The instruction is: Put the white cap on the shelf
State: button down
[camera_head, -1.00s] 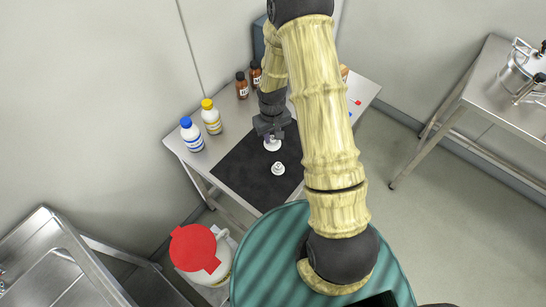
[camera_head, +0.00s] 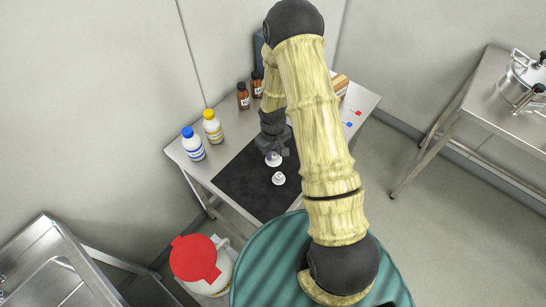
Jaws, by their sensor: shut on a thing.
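My gripper (camera_head: 274,150) points down over the black mat (camera_head: 240,187) on the steel table. It is shut on a small white piece that I take to be the white cap (camera_head: 273,159), just below the fingers. I cannot tell whether that piece touches the mat. A second small white piece (camera_head: 278,179) stands on the mat just in front of it, free of the gripper. I cannot make out a shelf for certain. A wooden item (camera_head: 340,83) at the table's back right is partly hidden by my arm.
A blue-capped bottle (camera_head: 193,144) and a yellow-capped bottle (camera_head: 212,127) stand at the left, with brown bottles (camera_head: 243,95) behind. Small red and blue items (camera_head: 348,124) lie at the right. A jug with a red top (camera_head: 195,258) stands below. A steel table (camera_head: 485,115) holds a pot.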

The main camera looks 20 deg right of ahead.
aim_at(273, 153)
jog(key=shift+f, duration=0.15)
jog(key=shift+f+p, duration=0.55)
jog(key=shift+f, duration=1.5)
jog(key=shift+f, duration=0.1)
jog(key=c, duration=1.2)
grip_release()
jog(key=shift+w+r+b, duration=0.15)
jog(key=shift+r+b, duration=0.15)
jog(key=shift+r, duration=0.45)
jog(key=r+b, duration=0.1)
jog(key=r, duration=0.4)
jog(key=r+b, duration=0.1)
jog(key=r, duration=0.4)
jog(key=shift+s+r, duration=0.2)
jog(key=shift+r, duration=0.2)
